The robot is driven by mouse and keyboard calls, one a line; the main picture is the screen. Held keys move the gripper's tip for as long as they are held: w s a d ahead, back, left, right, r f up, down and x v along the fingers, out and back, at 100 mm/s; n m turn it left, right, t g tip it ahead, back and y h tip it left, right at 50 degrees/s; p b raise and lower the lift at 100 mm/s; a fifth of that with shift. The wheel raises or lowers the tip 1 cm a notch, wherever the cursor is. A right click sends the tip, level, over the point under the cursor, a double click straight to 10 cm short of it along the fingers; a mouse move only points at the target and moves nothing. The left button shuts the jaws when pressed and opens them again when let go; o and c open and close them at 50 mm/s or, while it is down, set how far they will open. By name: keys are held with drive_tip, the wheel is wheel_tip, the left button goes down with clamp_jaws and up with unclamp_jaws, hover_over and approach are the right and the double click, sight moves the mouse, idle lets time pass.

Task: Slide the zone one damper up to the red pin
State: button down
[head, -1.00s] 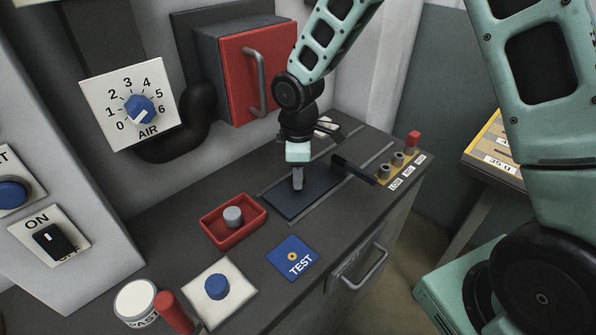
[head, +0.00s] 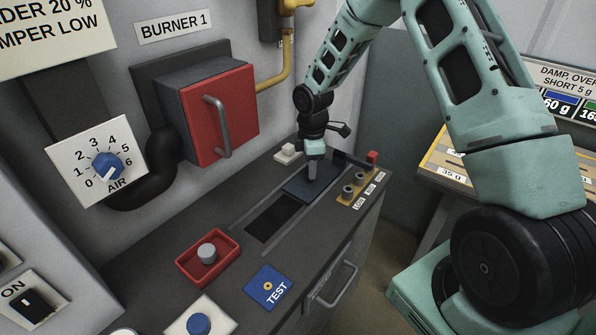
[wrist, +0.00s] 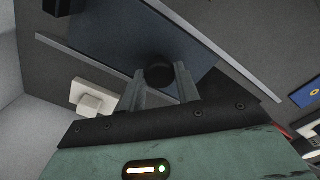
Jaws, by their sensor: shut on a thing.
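The zone one damper is a dark blue plate (head: 300,188) lying between two rails on the dark bench top. Its black knob (wrist: 159,72) is between my fingers in the wrist view. My gripper (head: 312,180) is shut on this knob, pointing down; it also shows in the wrist view (wrist: 160,84). A dark opening (head: 274,218) lies bare at the plate's near end. The red pin (head: 372,156) stands at the far end of a yellow strip, beyond two grey pins. A thin black bar (head: 345,158) at the plate's far end reaches close to the red pin; I cannot tell whether they touch.
A white block (head: 287,153) sits beside the far left rail. A red tray (head: 208,258) with a grey knob and a blue TEST plate (head: 268,287) are nearer. The red burner door (head: 211,115) stands on the left. A scale table (head: 445,165) is at the right.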

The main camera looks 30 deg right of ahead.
drive_tip(key=shift+w+d, duration=0.25)
drive_tip(key=shift+d, duration=0.45)
drive_tip(key=c, duration=1)
unclamp_jaws()
drive_tip(key=shift+r, duration=0.1)
wheel_tip(320, 180, up, 17)
drive_tip(key=shift+r+b, duration=0.15)
drive_tip(key=shift+b, duration=0.85)
